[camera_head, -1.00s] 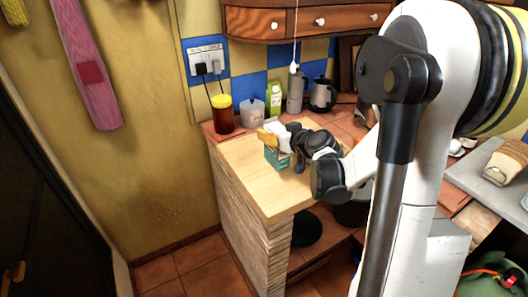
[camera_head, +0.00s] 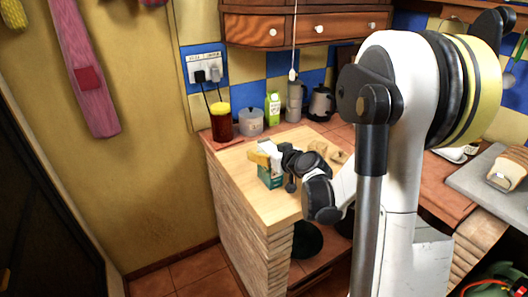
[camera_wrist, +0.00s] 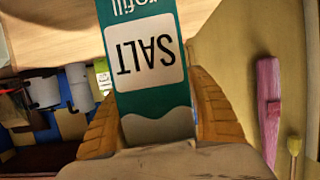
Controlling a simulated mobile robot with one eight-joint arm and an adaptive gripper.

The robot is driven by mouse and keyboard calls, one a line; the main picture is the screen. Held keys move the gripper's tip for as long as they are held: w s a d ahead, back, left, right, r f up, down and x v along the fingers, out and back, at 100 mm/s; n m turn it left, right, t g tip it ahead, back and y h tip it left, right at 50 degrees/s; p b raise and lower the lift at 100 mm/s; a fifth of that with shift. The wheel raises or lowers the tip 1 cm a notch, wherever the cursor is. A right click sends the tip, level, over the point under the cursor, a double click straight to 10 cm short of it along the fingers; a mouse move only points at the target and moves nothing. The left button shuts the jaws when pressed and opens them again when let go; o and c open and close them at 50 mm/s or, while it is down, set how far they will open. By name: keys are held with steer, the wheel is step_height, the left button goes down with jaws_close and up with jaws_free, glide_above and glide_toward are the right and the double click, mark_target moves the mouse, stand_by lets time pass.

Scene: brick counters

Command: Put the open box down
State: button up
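The box is a green and white carton labelled SALT (camera_wrist: 150,65), seen upside down in the wrist view. In the head view the box (camera_head: 270,179) is small, at or just above the light wooden counter top (camera_head: 240,165); I cannot tell whether its base touches. My gripper (camera_head: 264,155) is at its upper part, with the yellow fingers closed around it. In the wrist view the ridged fingers of my gripper (camera_wrist: 155,120) lie on both sides of the box. The box's opening is not visible.
A dark red jar with a yellow lid (camera_head: 221,121), a translucent canister (camera_head: 251,122), a green carton (camera_head: 272,108), a moka pot (camera_head: 295,102) and a kettle (camera_head: 321,103) stand along the back. Small brown items (camera_head: 322,148) lie behind my gripper. The wood around the box's left side is clear.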

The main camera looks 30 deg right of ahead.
steer(key=shift+r, duration=0.25)
steer(key=p+v, duration=0.4)
steer(key=v, duration=0.8)
steer(key=s+a+r+g+y, duration=0.1)
steer(key=s+a+g, duration=0.15)
steer(key=a, duration=0.45)
steer(key=s+a+r+g+y, duration=0.1)
steer(key=s+a+g, duration=0.15)
steer(key=a, duration=0.35)
steer(key=s+a+g+h, duration=0.2)
steer(key=s+a, duration=0.2)
steer(key=s, duration=0.8)
steer(key=shift+s+a+r, duration=0.15)
steer(key=shift+a+r, duration=0.05)
steer(key=shift+r, duration=0.2)
